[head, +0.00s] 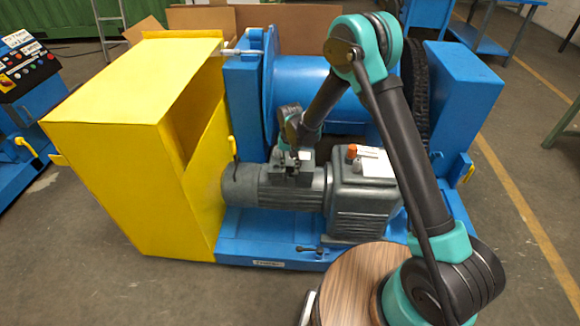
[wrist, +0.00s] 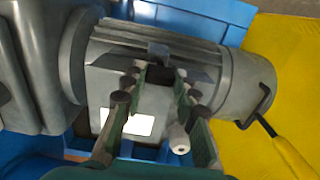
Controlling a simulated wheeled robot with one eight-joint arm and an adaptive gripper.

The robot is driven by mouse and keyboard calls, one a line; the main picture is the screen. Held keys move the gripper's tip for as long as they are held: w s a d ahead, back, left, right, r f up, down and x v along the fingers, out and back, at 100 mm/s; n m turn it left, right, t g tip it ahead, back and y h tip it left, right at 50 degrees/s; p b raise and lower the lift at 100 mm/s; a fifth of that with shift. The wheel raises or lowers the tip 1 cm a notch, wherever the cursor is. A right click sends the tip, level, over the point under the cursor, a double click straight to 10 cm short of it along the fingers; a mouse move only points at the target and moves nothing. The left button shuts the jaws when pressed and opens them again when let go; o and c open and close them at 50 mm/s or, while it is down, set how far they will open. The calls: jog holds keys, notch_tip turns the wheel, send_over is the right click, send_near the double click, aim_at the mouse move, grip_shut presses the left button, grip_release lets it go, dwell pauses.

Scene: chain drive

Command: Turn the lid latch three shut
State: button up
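My gripper (head: 292,166) is low over the grey motor (head: 285,188) in the head view. In the wrist view my gripper (wrist: 157,82) has its two fingers apart, with the motor (wrist: 170,48) behind them. A dark block (wrist: 158,74) shows between the fingertips; I cannot tell whether they touch it. A yellow-handled lever (head: 234,147) stands upright by the yellow cover (head: 130,100), left of my gripper. A yellow handle (wrist: 285,150) with a dark hooked end shows at the right of the wrist view. No label tells which latch is number three.
Another yellow handle (head: 57,159) is on the cover's left side, and one (head: 468,173) on the blue housing at right. A blue drum (head: 315,95) stands behind the motor. A round wooden top (head: 350,280) is in front.

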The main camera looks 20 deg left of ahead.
grip_shut()
jog(key=shift+n, duration=0.4)
jog(key=n, duration=0.3)
jog(key=shift+n, duration=0.3)
jog(key=n, duration=0.4)
jog(key=shift+s+d+n, duration=0.1)
jog(key=shift+s+n, duration=0.05)
jog(key=shift+n, duration=0.15)
jog(key=n, duration=0.4)
jog(key=shift+d+n, duration=0.1)
jog(key=shift+n, duration=0.2)
jog(key=shift+d+n, duration=0.1)
jog(key=shift+n, duration=2.1)
